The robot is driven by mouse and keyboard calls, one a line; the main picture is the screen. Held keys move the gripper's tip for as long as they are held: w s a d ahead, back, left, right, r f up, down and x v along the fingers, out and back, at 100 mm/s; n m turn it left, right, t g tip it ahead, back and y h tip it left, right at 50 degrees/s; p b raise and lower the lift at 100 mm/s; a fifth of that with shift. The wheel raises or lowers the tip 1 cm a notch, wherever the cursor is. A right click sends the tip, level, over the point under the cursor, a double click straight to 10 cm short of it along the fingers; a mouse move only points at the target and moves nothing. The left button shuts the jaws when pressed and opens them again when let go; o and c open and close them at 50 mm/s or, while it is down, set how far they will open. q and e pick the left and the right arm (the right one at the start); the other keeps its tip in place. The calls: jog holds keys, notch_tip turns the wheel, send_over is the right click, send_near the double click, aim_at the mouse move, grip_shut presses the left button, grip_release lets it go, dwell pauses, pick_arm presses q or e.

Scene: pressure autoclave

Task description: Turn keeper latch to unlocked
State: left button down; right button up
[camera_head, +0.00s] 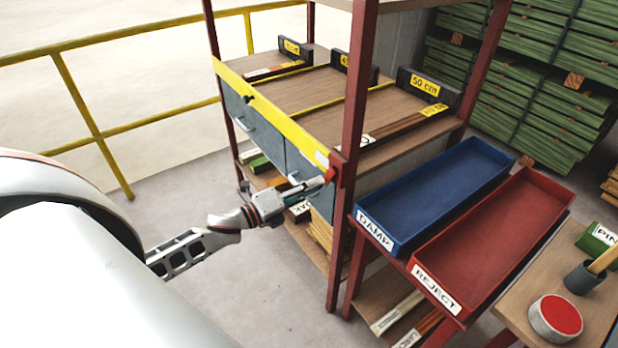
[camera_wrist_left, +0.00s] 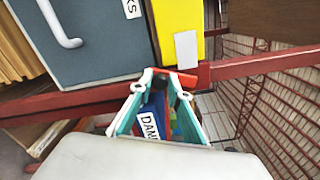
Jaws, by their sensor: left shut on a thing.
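The keeper latch (camera_head: 331,174) is a small red piece at the near right end of the yellow bar (camera_head: 275,118), by the rack's red post. In the left wrist view the red latch (camera_wrist_left: 187,79) lies sideways just under the yellow bar (camera_wrist_left: 178,22) and its pale plate (camera_wrist_left: 187,50). My left gripper (camera_head: 319,183) reaches it from the left and below. In the wrist view my left gripper (camera_wrist_left: 167,84) has its fingertips closed at the latch's left part, around a dark piece there. The fingers partly hide the latch. My right gripper is not in view.
Grey drawer fronts (camera_head: 255,128) sit behind the yellow bar. A blue DAMP tray (camera_head: 440,190) and a red REJECT tray (camera_head: 495,240) stand right of the post. A yellow railing (camera_head: 85,110) runs at the left. The floor below my left arm is clear.

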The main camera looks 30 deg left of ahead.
pick_arm(q)
jog(key=shift+s+d+f+n+p, duration=0.15)
jog(key=shift+d+n+p, duration=0.25)
jog(key=shift+n, duration=0.4)
jog(key=shift+s+d+n+p, duration=0.1)
jog(key=shift+d+n+p, duration=0.15)
jog(key=shift+n+p, duration=0.4)
jog(key=shift+s+d+f+n+p, duration=0.15)
jog(key=shift+d+n+p, duration=0.15)
jog(key=shift+n, duration=0.65)
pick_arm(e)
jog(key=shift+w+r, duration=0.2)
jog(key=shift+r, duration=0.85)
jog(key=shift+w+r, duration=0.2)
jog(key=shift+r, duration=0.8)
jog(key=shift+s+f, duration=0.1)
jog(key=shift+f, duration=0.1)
pick_arm(q)
jog(key=c, duration=1.9)
grip_release()
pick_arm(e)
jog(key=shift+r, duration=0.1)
pick_arm(q)
jog(key=shift+s, duration=0.1)
jog(key=v, duration=1.2)
jog(key=shift+d+f, duration=0.1)
